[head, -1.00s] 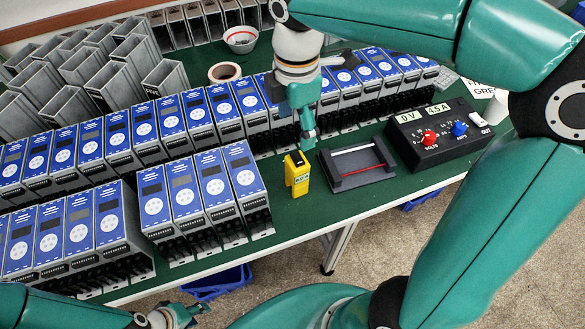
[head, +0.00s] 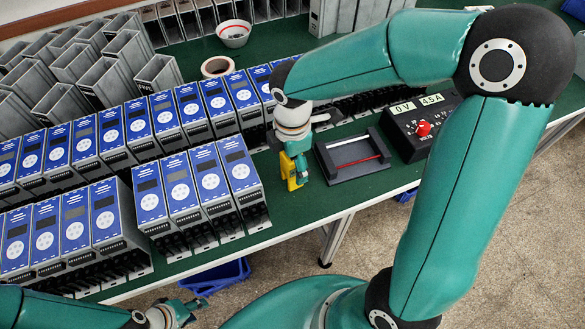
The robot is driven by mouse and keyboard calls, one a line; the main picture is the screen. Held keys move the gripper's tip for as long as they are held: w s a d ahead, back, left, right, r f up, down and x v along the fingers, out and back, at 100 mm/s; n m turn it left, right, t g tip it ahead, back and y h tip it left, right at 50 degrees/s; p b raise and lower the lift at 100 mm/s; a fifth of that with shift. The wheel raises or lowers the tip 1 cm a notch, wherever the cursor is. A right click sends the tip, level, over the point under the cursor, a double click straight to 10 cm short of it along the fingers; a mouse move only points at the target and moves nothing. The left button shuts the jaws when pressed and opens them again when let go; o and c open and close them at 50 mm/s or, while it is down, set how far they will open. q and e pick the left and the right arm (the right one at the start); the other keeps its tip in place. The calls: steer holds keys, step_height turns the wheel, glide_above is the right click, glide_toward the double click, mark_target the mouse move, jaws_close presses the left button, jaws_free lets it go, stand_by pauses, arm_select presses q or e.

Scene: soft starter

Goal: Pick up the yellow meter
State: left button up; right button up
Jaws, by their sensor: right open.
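The yellow meter (head: 290,173) stands upright on the green bench near its front edge, just left of the dark tray. My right gripper (head: 295,168) is right at it, pointing down, with its fingers around the meter's upper part. It covers much of the meter, so contact is hard to judge. The gripper is open. My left gripper (head: 188,311) is low at the bottom left, in front of the bench and away from the meter. Its fingers are too small to tell whether they are open or shut.
Rows of blue-faced starter units (head: 184,185) fill the bench to the left. The dark tray (head: 353,158) with white and red rods is close right of the meter. A power supply box (head: 425,125), tape roll (head: 218,66) and white bowl (head: 234,33) are further off.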

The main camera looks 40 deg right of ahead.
steer(key=shift+f, duration=0.65)
steer(key=c, duration=1.5)
steer(key=shift+o, duration=0.2)
steer(key=shift+r, duration=0.2)
step_height(320, 180, up, 20)
steer(key=shift+p, duration=0.4)
